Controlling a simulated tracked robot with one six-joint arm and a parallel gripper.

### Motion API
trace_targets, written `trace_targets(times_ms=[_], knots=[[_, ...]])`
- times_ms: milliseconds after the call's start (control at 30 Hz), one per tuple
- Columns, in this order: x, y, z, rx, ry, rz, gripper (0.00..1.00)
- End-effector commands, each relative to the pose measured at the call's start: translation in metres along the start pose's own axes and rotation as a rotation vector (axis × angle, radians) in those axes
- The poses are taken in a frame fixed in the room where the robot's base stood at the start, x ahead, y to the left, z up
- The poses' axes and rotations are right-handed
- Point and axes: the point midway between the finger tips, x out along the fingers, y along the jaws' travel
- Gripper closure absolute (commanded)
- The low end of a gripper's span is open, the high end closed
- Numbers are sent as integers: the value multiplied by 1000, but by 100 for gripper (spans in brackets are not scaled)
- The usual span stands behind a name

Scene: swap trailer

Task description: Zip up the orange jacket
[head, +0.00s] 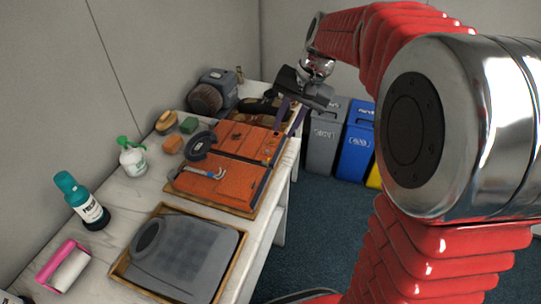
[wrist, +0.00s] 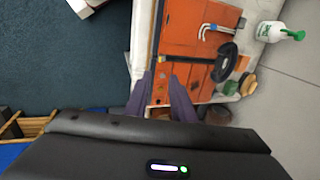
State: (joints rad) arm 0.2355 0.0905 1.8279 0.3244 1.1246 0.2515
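The orange jacket (head: 238,187) lies flat on a wooden board on the white table. It also shows in the wrist view (wrist: 182,38). A dark strip (head: 235,157) runs across it between two orange panels. I cannot make out the zip's slider or whether the strip is joined. My gripper (head: 287,118) is above the table, near the far right end of the jacket. In the wrist view its two purple fingers (wrist: 161,76) are apart, with orange cloth visible between and beyond them.
A black curved item (head: 198,146) and a silver-blue tool (head: 203,173) lie on the jacket. Bottles (head: 132,158), a sponge (head: 189,125) and a pink roller (head: 65,265) line the wall. Bins (head: 325,135) stand right of the table.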

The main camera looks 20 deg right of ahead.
Motion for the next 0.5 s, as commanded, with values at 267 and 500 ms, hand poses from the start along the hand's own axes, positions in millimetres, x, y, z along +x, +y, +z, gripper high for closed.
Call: trace_targets(times_ms=[267,500], knots=[[27,0,1,-1,-3,1,77],[65,1,1,-1,-5,2,77]])
